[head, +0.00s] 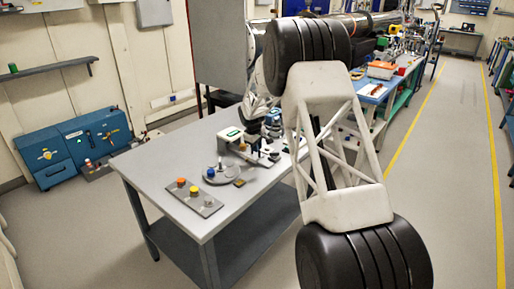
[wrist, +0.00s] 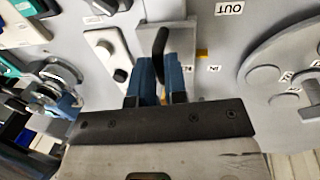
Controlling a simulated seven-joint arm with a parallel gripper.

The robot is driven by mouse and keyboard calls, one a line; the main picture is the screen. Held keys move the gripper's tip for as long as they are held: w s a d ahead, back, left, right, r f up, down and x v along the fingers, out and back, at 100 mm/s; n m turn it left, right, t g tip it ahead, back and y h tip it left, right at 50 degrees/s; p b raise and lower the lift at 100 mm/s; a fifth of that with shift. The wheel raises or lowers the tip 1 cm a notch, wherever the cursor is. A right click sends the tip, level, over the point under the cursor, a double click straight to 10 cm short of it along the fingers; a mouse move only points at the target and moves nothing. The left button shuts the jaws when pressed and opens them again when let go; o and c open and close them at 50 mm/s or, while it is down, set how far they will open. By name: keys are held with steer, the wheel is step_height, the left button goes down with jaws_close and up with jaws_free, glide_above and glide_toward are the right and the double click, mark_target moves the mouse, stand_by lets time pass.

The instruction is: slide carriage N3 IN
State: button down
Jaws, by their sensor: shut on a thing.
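In the wrist view, my gripper (wrist: 160,85) is shut on an upright black handle (wrist: 160,42), with the blue fingers on either side of it. The handle stands at a grey block (wrist: 180,40) that I take to be part of the carriage; no N3 label is readable. An orange mark (wrist: 202,53) shows at the block's right, just above the IN label (wrist: 213,69). The OUT label (wrist: 230,8) is farther up. The fingers hide the handle's base.
A grey round plate (wrist: 262,105) with shallow recesses lies to the right. In the head view, a tray with coloured knobs (head: 205,208) sits on the grey table (head: 150,160).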

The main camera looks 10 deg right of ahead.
mark_target(249, 153)
steer(key=shift+w+a+r, duration=0.1)
steer(key=shift+w+a, duration=1.4)
steer(key=shift+w, duration=0.05)
steer(key=c, duration=1.2)
jaws_free()
steer(key=shift+o, duration=0.2)
step_height(249, 153, up, 8)
steer(key=s+a, duration=0.1)
steer(key=shift+f, duration=0.25)
